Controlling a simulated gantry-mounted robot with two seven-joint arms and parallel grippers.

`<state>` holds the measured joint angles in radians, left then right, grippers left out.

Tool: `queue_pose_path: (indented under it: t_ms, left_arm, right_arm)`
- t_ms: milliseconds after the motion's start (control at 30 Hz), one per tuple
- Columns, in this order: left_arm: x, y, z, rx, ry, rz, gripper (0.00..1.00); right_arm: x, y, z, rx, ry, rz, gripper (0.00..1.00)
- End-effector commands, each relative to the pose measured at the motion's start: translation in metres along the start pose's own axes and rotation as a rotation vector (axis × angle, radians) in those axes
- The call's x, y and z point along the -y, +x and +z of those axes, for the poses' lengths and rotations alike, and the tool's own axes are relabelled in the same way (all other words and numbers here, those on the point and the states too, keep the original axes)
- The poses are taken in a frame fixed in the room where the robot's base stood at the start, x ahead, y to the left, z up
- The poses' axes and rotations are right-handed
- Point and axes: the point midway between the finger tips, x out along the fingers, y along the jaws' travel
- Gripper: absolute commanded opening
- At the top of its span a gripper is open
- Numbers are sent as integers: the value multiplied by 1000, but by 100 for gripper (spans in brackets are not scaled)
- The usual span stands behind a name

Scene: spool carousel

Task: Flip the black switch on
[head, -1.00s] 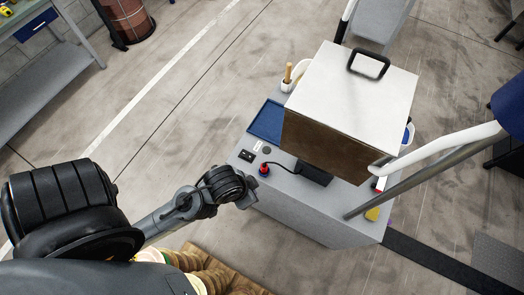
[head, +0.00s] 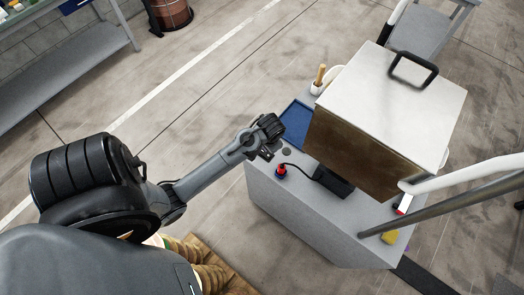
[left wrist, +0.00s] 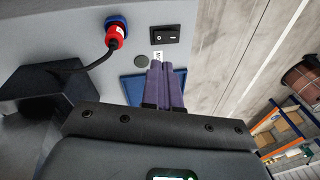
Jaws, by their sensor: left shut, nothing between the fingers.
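The black switch (left wrist: 165,35) is a rocker marked O and I on the grey cabinet (left wrist: 215,25), clear in the left wrist view. Which side is pressed in, I cannot tell. In the head view it is hidden behind my left gripper (head: 271,153), which is over the left edge of the cabinet top (head: 300,210). In the left wrist view the purple fingers of my left gripper (left wrist: 160,65) are shut and empty, their tips pointing toward the switch, just below a small white label in the picture. Contact with the switch is not visible. My right gripper is out of view.
A red and blue plug (head: 281,170) with a black cable stands beside the switch area. A large metal box (head: 415,85) with a black handle fills the cabinet top. A blue tray (head: 297,120) lies behind the gripper. A pale tube and grey bar cross at right.

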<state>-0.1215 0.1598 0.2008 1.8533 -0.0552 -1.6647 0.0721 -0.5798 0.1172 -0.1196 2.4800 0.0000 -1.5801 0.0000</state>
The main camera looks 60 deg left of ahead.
Motion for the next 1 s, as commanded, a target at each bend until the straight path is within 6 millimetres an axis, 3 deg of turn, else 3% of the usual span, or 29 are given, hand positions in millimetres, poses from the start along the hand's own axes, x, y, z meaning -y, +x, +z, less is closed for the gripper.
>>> queue_pose_path:
  t_ms: [33, 100, 233, 833, 1000]
  left_arm:
    - [12, 19, -12, 25, -45, -1, 0]
    - [26, 34, -23, 60, -97, 4, 0]
    - [43, 51, -36, 109, -167, 20, 0]
    - [52, 61, -41, 137, -203, 33, 0]
    - [51, 75, -39, 139, -203, 33, 0]
  right_arm:
    - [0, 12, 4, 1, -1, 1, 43]
    - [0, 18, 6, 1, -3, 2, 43]
    - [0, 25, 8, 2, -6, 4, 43]
    - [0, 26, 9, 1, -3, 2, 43]
    - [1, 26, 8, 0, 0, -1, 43]
